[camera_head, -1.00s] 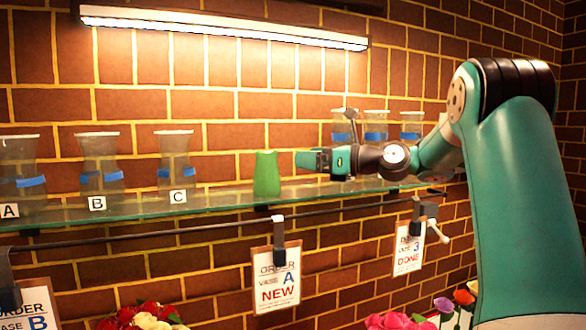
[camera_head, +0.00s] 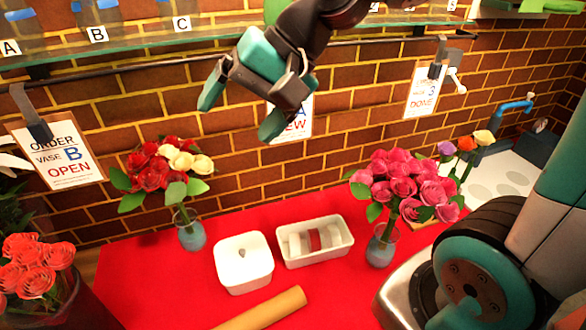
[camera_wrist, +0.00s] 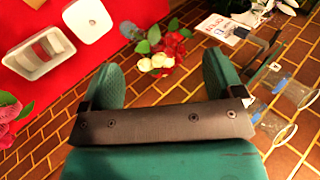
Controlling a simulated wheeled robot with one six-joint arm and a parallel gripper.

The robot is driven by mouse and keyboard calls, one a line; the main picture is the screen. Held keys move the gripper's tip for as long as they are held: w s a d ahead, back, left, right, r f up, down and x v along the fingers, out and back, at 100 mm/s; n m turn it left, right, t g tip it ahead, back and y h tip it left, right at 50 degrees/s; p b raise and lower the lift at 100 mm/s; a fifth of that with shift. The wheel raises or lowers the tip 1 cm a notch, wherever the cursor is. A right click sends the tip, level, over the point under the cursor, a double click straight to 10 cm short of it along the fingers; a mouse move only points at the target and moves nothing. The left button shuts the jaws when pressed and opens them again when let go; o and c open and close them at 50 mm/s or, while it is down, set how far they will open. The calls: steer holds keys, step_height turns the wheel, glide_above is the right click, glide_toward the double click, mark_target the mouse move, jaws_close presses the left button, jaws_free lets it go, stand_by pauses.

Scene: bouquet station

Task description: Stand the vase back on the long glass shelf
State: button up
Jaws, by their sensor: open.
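The long glass shelf (camera_head: 130,45) runs along the brick wall at the top. Clear vases with blue bands stand on it behind labels A, B (camera_head: 107,12) and C (camera_head: 185,5); their tops are cut off. A green tapered object (camera_head: 275,10) on the shelf is mostly hidden by my arm. Two small vases stand on the red table: one with red and cream roses (camera_head: 191,236), one with pink roses (camera_head: 382,250). My gripper (camera_head: 242,108) is open and empty, pointing down in front of the wall below the shelf. Its open fingers (camera_wrist: 160,80) also show in the wrist view.
Order cards (camera_head: 62,153) hang from a rail under the shelf. A blue tap (camera_head: 515,107) is at the right.

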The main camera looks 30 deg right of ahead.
steer(key=s+f+n+g+h, duration=0.3)
steer(key=s+f+n, duration=0.2)
steer(key=s+n, duration=0.5)
steer(key=s, duration=0.2)
steer(key=shift+s, duration=0.3)
steer(key=shift+d+f, duration=0.1)
step_height(320, 180, down, 8)
steer(key=b, duration=0.8)
